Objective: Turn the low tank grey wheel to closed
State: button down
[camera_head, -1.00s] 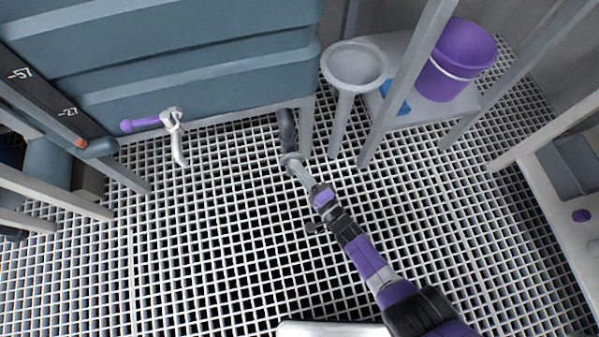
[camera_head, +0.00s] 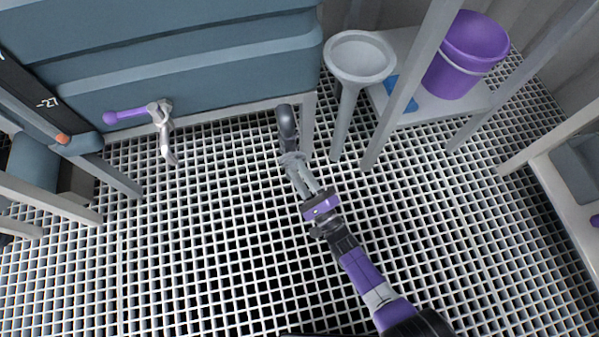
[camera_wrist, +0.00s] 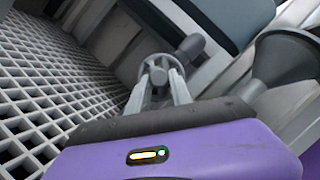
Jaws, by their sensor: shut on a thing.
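The grey wheel (camera_head: 291,158) sits at the end of a dark pipe (camera_head: 287,125) low beside the tank's bottom corner. In the wrist view, the wheel (camera_wrist: 160,64) shows a round hub with the dark pipe end behind it. My gripper (camera_head: 294,165) reaches it from the front, with one finger on each side. In the wrist view, my gripper (camera_wrist: 161,78) is shut on the wheel's rim. The fingers hide part of the rim, and I cannot tell how far the wheel is turned.
The blue-grey tank (camera_head: 190,75) stands behind. A purple-handled tap (camera_head: 160,115) is at its left. A grey funnel on a post (camera_head: 360,58), an upright frame post (camera_head: 408,85) and a purple bucket (camera_head: 463,60) stand to the right. The grating floor (camera_head: 220,240) in front is clear.

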jog(key=shift+s+f, duration=0.1)
jog(key=c, duration=1.1)
grip_release()
jog(key=shift+c, duration=0.2)
jog(key=p+v, duration=0.2)
jog(key=v, duration=0.5)
jog(key=shift+s+d, duration=0.2)
jog(key=shift+s, duration=0.1)
